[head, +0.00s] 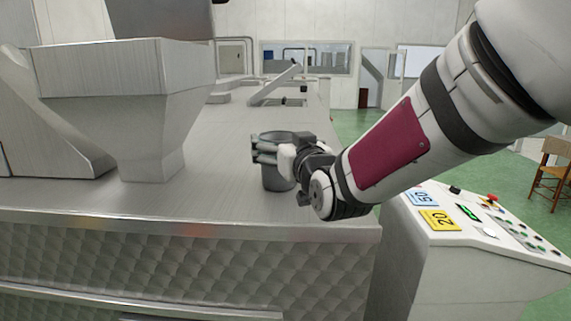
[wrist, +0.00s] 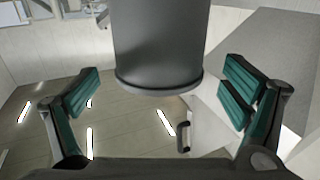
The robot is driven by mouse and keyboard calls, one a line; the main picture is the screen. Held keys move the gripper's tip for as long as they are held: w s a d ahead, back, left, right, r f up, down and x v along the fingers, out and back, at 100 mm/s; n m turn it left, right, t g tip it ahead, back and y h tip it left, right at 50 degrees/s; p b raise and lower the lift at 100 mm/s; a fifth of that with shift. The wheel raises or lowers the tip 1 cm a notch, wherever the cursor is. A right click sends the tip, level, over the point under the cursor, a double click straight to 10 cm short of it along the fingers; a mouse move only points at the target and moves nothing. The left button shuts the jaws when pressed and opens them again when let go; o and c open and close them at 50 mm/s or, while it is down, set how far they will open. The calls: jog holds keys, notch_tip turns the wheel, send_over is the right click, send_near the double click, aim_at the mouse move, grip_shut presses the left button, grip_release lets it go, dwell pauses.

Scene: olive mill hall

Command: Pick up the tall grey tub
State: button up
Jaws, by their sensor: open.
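The tall grey tub (head: 274,178) stands upright on the metal worktop, close to its right edge, in the head view. My gripper (head: 264,151) is at its upper part from the right, with its fingers across the tub's near side and hiding some of it. In the wrist view the tub (wrist: 158,45) fills the upper middle, with one rounded, lipped end showing. My gripper (wrist: 163,88) is open there, its green-padded fingers left and right of the tub with a gap on each side. No grip shows.
A large metal hopper (head: 130,90) stands on the worktop (head: 215,195) to the left. A control panel (head: 475,225) with buttons is at the right, below my arm. The worktop between hopper and tub is clear. A wooden chair (head: 553,165) stands at the far right.

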aim_at(274, 133)
jog(key=shift+p+x, duration=0.3)
jog(key=shift+x, duration=1.5)
jog(key=c, duration=2)
jog(key=shift+c, duration=0.2)
jog(key=shift+r, duration=0.1)
jog(key=s+d+r+b, duration=0.1)
jog(key=s+r, duration=0.1)
jog(key=s, duration=0.6)
jog(key=s+r+b, duration=0.1)
jog(key=s+r, duration=0.2)
jog(key=s, duration=0.5)
jog(key=shift+d, duration=0.4)
